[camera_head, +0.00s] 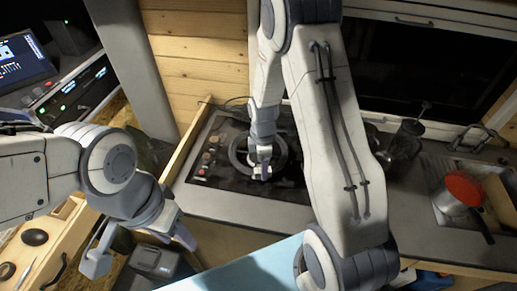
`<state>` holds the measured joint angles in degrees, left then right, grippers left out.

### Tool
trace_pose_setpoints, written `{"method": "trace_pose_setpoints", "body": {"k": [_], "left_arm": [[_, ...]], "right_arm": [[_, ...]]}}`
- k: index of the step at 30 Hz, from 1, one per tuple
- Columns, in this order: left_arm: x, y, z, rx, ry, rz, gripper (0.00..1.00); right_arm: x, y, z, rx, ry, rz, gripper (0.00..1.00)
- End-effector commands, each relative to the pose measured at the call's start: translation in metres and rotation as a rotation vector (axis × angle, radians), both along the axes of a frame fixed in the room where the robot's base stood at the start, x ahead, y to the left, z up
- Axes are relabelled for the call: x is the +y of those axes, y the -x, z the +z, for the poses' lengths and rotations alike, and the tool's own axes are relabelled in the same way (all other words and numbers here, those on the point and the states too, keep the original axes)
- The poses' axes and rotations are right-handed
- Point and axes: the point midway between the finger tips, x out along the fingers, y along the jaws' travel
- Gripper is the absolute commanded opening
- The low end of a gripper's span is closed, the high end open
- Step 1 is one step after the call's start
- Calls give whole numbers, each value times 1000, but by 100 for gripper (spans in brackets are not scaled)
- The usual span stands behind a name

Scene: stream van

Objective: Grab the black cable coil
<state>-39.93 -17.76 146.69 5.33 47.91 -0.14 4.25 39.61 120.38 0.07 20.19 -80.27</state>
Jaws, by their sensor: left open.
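The black cable coil (234,154) shows as a dark ring on the black cooktop panel (215,178) in the middle of the head view. My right gripper (261,168) reaches down from above, with its tips over the coil's opening and near its front side. The gripper hides part of the ring. I cannot tell whether its fingers touch the coil or are closed. My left gripper (140,248) is at the lower left, open and empty, with its two fingers spread wide, well apart from the coil.
An open wooden drawer (45,262) with dark items lies at the lower left. A screen (22,62) and rack devices (75,88) stand at the upper left.

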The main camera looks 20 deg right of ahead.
Motion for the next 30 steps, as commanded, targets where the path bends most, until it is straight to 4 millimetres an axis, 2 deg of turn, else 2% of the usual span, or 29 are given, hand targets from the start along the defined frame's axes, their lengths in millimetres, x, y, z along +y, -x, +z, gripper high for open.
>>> {"method": "trace_pose_setpoints", "body": {"k": [1, 6, 14, 15, 21, 30], "left_arm": [[0, 0, 8, 0, 0, -1, 50], [0, 0, 11, 0, 0, -2, 50], [0, 0, 11, 0, 0, -2, 50], [0, 0, 11, 0, 0, -2, 50], [0, 0, 11, 0, 0, -2, 50], [0, 0, 11, 0, 0, -2, 50]], "right_arm": [[-2, 0, -4, 4, 0, -1, 78], [-1, 0, -22, 2, 0, 0, 78], [-1, -1, -26, -1, 0, 0, 78], [-1, -1, -26, -1, 0, 0, 74], [-1, -1, -26, -1, 0, 0, 0], [-1, -1, -26, -1, 0, 0, 0]]}}
